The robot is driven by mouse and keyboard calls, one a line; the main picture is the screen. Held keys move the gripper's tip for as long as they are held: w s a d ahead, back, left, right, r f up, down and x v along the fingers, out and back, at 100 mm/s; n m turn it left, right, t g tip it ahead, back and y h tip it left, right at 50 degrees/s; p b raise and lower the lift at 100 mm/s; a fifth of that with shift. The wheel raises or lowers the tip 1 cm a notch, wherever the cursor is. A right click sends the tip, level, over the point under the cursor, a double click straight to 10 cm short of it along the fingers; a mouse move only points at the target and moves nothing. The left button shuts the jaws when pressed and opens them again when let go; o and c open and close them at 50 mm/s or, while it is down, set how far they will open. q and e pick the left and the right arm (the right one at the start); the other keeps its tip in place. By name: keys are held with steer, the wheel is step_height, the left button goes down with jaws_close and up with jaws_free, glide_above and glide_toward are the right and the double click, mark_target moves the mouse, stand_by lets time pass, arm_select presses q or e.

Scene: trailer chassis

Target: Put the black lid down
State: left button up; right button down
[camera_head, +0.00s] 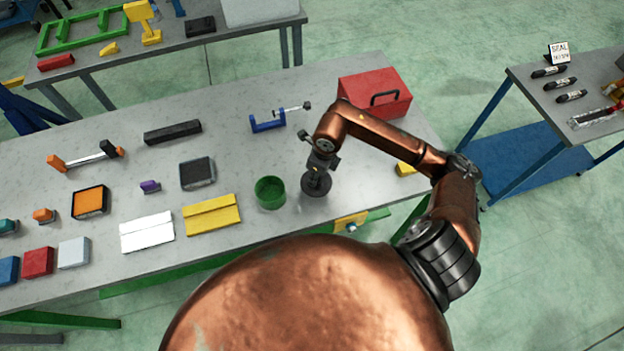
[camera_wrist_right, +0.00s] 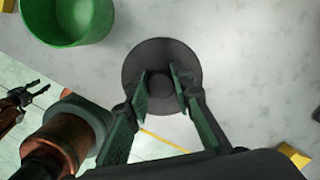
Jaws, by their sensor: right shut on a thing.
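The black lid (camera_head: 317,186) is a dark round disc with a small knob, just right of the green pot (camera_head: 270,193). It looks level, at or very near the grey tabletop; I cannot tell whether it touches. My right gripper (camera_head: 319,168) is above it, pointing down. In the right wrist view the lid (camera_wrist_right: 160,47) shows below the fingers, and my right gripper (camera_wrist_right: 161,84) is shut on its knob. The green pot (camera_wrist_right: 68,18) stands apart from the lid, its mouth uncovered. My left gripper (camera_wrist_right: 36,92) shows small at the left edge, its fingers apart.
A blue clamp (camera_head: 268,122) and a red toolbox (camera_head: 372,98) stand behind the lid. A yellow block (camera_head: 405,169) sits at the right near the edge. Bare tabletop surrounds the lid.

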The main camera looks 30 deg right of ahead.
steer(key=shift+w+a+f, duration=0.1)
steer(key=shift+w+f, duration=0.85)
steer(key=shift+f, duration=0.25)
step_height(320, 180, down, 2)
steer(key=shift+f+p, duration=0.15)
steer(key=shift+p, duration=0.35)
steer(key=shift+f, duration=0.25)
steer(key=shift+f, duration=0.1)
steer(key=c, duration=2.2)
jaws_free()
steer(key=shift+f, duration=0.1)
steer(key=o, duration=0.5)
